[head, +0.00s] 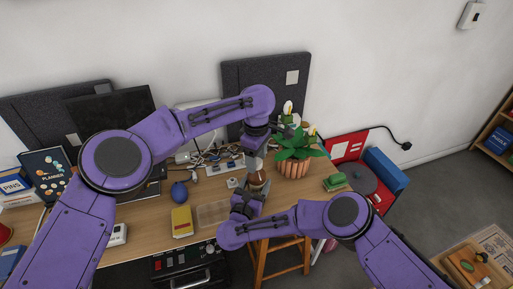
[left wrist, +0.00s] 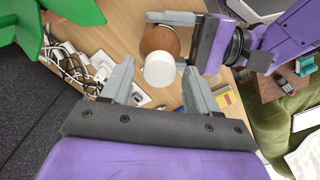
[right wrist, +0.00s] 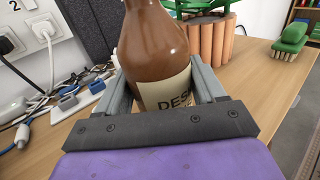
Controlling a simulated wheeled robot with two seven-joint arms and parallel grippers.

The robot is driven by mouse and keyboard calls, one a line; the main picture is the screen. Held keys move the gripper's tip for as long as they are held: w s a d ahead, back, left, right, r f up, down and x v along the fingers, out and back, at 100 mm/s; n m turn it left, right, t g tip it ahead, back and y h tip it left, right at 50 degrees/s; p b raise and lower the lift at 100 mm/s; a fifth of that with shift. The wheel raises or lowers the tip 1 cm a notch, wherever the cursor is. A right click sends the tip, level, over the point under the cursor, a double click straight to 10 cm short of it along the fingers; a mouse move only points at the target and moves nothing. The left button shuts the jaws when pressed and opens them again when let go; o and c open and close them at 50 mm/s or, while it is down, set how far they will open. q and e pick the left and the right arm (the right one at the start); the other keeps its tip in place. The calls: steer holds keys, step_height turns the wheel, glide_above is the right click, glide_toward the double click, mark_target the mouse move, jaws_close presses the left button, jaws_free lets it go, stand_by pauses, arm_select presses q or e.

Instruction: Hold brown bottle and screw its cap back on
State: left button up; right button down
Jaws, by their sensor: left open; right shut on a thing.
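The brown bottle (head: 257,181) is upright above the desk, with a cream label in the right wrist view (right wrist: 158,60). My right gripper (head: 246,198) is shut around its body. The white cap (left wrist: 160,71) shows at the bottle's top in the left wrist view; I cannot tell how tightly it sits. My left gripper (left wrist: 158,85) is open above the bottle, pointing down, one finger on each side of the cap with gaps. In the head view my left gripper (head: 256,163) hides the cap. The right wrist view cuts off the bottle's top.
A potted plant (head: 293,166) stands close to the right of the bottle. Cables and a power strip (head: 226,167) lie behind. A clear tray (head: 211,214), a yellow box (head: 181,221) and a blue round thing (head: 179,192) are to the left. A green brush (head: 335,182) lies to the right.

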arm_select(q)
steer(key=shift+f, duration=0.35)
